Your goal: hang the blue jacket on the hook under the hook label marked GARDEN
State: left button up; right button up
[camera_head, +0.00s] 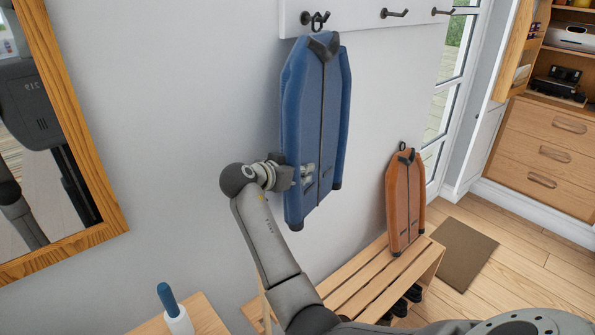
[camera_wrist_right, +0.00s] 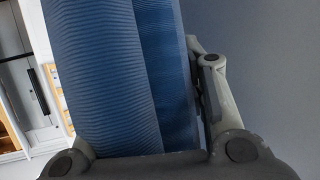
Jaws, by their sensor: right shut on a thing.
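The blue jacket (camera_head: 316,125) is upright against the wall in the head view. Its dark loop (camera_head: 318,22) is at the leftmost hook (camera_head: 306,18) and overlaps it in the picture; I cannot tell whether it is caught on it. My right gripper (camera_head: 304,174) is shut on the jacket's lower left part. In the right wrist view the ribbed blue jacket (camera_wrist_right: 120,80) fills the space between the fingers. The GARDEN label and any other hook labels are out of view. My left gripper is not in view.
Two bare hooks (camera_head: 395,13) (camera_head: 442,11) are further right on the white rail (camera_head: 352,20). An orange jacket (camera_head: 405,205) stands on the slatted wooden bench (camera_head: 362,285). A mirror (camera_head: 85,135) hangs at left. A blue-topped bottle (camera_head: 177,315) stands at lower left.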

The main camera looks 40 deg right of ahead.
dwell(0.3)
jog(key=o, duration=1.4)
jog(key=shift+f, duration=0.1)
jog(key=shift+a, duration=0.1)
jog(key=v, duration=1.2)
